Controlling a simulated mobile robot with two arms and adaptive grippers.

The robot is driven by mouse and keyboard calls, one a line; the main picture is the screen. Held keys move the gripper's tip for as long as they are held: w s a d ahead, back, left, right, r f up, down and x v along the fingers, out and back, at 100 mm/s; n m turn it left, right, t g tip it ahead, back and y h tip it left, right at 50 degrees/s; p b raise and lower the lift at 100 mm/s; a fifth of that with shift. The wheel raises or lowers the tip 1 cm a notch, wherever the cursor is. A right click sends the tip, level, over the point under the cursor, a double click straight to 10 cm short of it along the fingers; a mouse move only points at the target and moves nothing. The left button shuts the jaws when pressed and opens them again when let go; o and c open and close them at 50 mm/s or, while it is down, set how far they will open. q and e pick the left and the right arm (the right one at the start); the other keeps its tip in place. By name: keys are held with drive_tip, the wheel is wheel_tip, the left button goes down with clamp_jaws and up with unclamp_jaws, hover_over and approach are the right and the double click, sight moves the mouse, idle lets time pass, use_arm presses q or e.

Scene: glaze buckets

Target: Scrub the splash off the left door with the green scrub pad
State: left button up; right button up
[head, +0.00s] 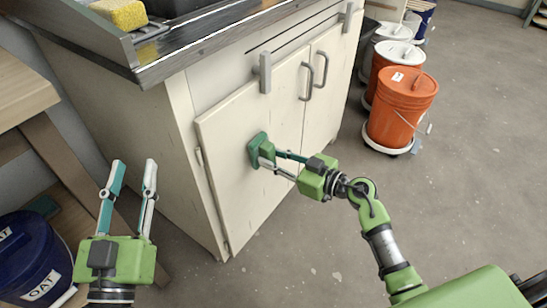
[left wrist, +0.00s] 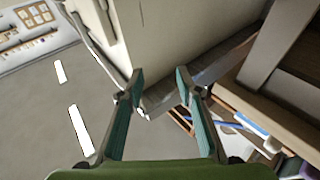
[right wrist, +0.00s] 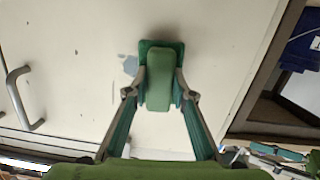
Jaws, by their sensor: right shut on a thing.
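The green scrub pad (head: 256,149) is against the face of the cream left door (head: 222,145) of the sink cabinet, near its upper middle. In the right wrist view, the pad's light green grip block (right wrist: 160,88) sits between the fingers of my right gripper (right wrist: 160,78), which is shut on it. A grey-blue splash (right wrist: 129,64) shows on the door just left of the pad; part of it may lie behind the pad. The splash cannot be made out in the head view. My left gripper (head: 135,172) is open and empty, left of the cabinet.
Door handles (head: 306,80) stick out right of the pad. The metal sink edge (head: 200,50) overhangs above, with a yellow sponge (head: 120,13) on it. Orange buckets (head: 402,108) stand at right, a blue bucket (head: 30,262) at lower left. Floor in front is clear.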

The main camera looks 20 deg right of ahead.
use_arm(q)
drive_tip(key=shift+w+a+f+g, duration=0.1)
drive_tip(key=shift+w+f+g, duration=0.1)
drive_tip(key=shift+f+g, duration=0.45)
use_arm(e)
drive_tip(key=shift+w+a, duration=0.15)
drive_tip(key=shift+w, duration=0.05)
use_arm(q)
drive_tip(key=shift+f, duration=0.45)
drive_tip(key=shift+f+p, duration=0.25)
drive_tip(key=shift+p, duration=0.05)
use_arm(e)
drive_tip(key=shift+w+a, duration=0.1)
drive_tip(key=shift+w, duration=0.05)
drive_tip(key=shift+r, duration=0.1)
